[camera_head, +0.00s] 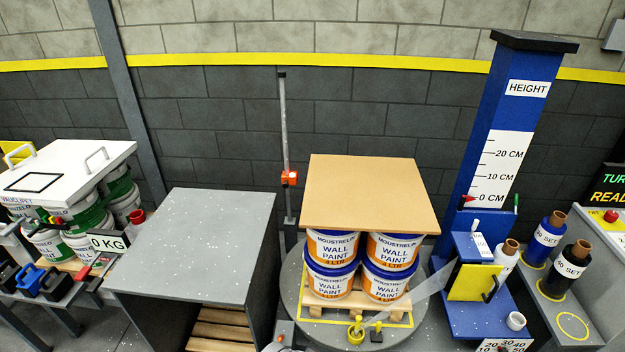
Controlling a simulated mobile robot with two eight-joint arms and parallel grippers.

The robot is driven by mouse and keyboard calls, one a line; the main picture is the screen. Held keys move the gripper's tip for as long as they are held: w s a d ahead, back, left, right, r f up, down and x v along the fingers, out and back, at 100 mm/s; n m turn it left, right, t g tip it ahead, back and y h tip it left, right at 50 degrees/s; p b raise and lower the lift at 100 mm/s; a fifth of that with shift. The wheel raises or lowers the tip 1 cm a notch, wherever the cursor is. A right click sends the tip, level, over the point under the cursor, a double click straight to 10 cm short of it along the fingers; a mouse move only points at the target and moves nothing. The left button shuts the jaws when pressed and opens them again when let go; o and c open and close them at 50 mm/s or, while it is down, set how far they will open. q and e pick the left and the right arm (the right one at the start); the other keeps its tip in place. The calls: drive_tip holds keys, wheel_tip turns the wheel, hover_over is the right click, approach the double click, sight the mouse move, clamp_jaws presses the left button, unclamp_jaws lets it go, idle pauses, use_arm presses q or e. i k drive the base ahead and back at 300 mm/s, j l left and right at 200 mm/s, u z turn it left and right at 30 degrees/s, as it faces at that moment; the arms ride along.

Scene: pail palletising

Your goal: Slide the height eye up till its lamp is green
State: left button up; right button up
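A small orange-red block, which looks like the height eye (289,178), sits low on a thin grey upright post (284,120) behind the pallet stack. Any lamp on it is too small to read; I see no green on it. A blue column (494,115) marked HEIGHT stands at the right, with a white centimetre scale and a red pointer (468,199) at about 0 CM. Neither of my grippers shows in the view.
Paint pails (331,282) stand on a turntable (300,318) under a brown board (365,190), just right of the post. A grey table (205,245) is to the left.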

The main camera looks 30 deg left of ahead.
sight(291, 178)
drive_tip(key=i+j+z, duration=0.15)
drive_tip(key=j, duration=0.4)
drive_tip(key=j+z, duration=0.2)
drive_tip(key=j, duration=0.95)
drive_tip(key=i, duration=0.05)
